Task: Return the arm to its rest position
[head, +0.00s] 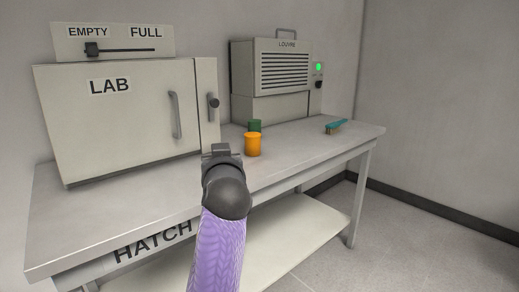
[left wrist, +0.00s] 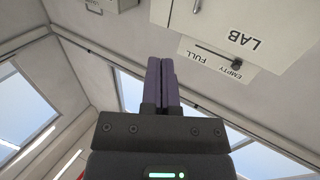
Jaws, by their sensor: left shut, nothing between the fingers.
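My left arm, with a purple sleeve and a dark wrist, reaches up from the bottom middle of the head view. My left gripper (head: 220,150) shows at its end, in front of the table's middle and left of an orange cup (head: 253,145). In the left wrist view the two purple-grey fingers of the left gripper (left wrist: 161,62) lie side by side, shut with nothing between them. That view is turned over, with the LAB box at its upper right. My right gripper is in neither view.
The grey table (head: 290,165) carries the LAB box (head: 130,115), the LOUVRE unit (head: 285,75) with a green light, a green cup (head: 255,125) behind the orange one, and a teal-handled brush (head: 336,126). A lower shelf (head: 290,235) runs underneath. Open floor (head: 420,245) lies right.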

